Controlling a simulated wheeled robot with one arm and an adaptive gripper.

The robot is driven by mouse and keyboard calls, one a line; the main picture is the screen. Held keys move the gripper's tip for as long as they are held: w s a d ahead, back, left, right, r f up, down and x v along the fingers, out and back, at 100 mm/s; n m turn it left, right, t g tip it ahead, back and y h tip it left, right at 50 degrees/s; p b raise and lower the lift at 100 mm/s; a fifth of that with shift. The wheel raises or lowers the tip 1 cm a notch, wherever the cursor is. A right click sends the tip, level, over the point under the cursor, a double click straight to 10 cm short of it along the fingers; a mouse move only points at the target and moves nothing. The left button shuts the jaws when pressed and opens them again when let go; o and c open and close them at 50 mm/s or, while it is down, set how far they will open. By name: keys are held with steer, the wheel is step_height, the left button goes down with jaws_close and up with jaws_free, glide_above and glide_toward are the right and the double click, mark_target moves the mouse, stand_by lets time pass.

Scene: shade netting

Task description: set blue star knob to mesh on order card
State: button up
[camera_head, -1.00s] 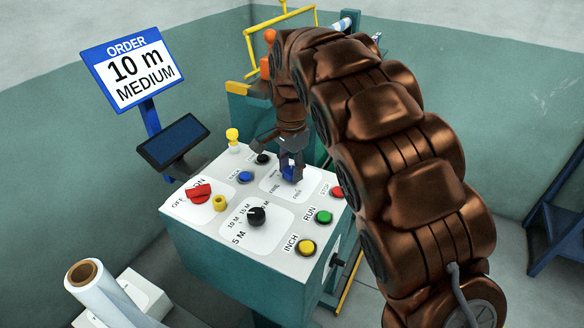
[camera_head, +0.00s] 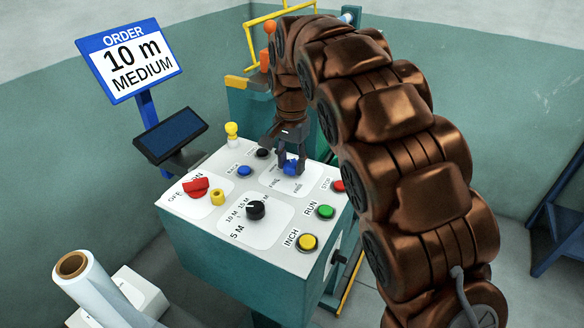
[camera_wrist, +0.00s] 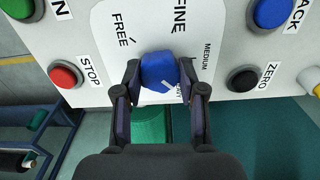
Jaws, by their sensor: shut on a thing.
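The order card (camera_head: 131,62) on a blue stand reads "ORDER 10 m MEDIUM". The blue star knob (camera_head: 291,168) is on the sloped control panel (camera_head: 222,226); in the wrist view the knob (camera_wrist: 158,70) is between my fingers. My gripper (camera_head: 289,164) is shut on it from both sides, also in the wrist view (camera_wrist: 159,84). Labels FREE, FINE and MEDIUM surround the knob; another label is partly hidden by knob and finger. A white mark is on the knob's lower right side in the wrist view, toward the partly hidden label. Its exact setting is unclear.
Close to the knob are a red STOP button (camera_head: 339,186), a blue button (camera_head: 244,171) and a black ZERO button (camera_wrist: 243,78). A black length knob (camera_head: 256,210), green RUN button (camera_head: 326,211), yellow INCH button (camera_head: 308,242) and red switch (camera_head: 195,187) share the panel.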

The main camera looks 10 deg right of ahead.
steer(key=n+b, duration=0.1)
steer(key=n, duration=0.1)
steer(key=n+b, duration=0.2)
steer(key=shift+f+n, duration=0.2)
steer(key=shift+n, duration=0.1)
steer(key=shift+r+n+b, duration=0.1)
steer(key=shift+n+b, duration=0.85)
steer(key=shift+n, duration=1.35)
steer(key=o, duration=1.1)
steer(key=shift+r, duration=0.1)
steer(key=shift+o, duration=0.2)
